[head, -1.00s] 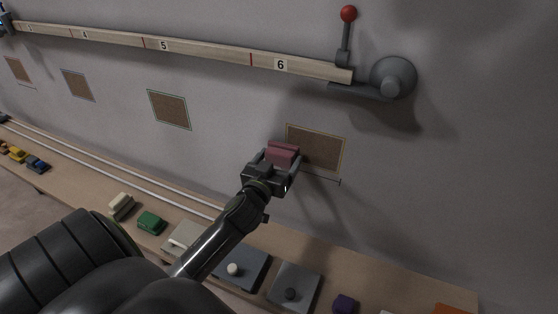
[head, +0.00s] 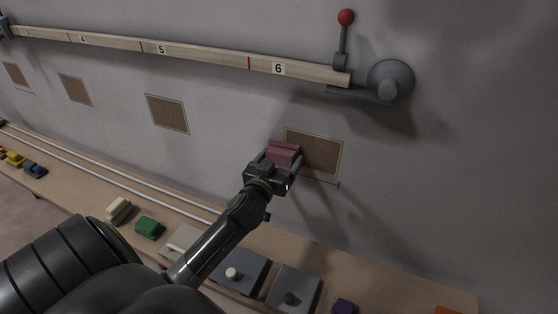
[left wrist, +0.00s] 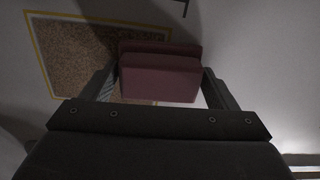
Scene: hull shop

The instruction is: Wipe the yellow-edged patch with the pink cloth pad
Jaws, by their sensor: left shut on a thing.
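The yellow-edged patch (head: 318,152) is a brown speckled rectangle on the grey wall, below the number 6 on the rail. It also shows in the left wrist view (left wrist: 75,62), partly covered by the pad. My left gripper (head: 275,168) is shut on the pink cloth pad (head: 283,153), which lies over the patch's left part in the head view. The pad fills the space between the fingers in the left wrist view (left wrist: 160,75). I cannot tell whether the pad touches the wall. My right gripper is not in view.
A numbered wooden rail (head: 205,55) runs along the wall to a grey knob with a red-tipped lever (head: 346,17). Another brown patch (head: 167,114) is further left. A shelf below holds a green block (head: 148,227), a cream block (head: 118,210) and grey plates (head: 293,288).

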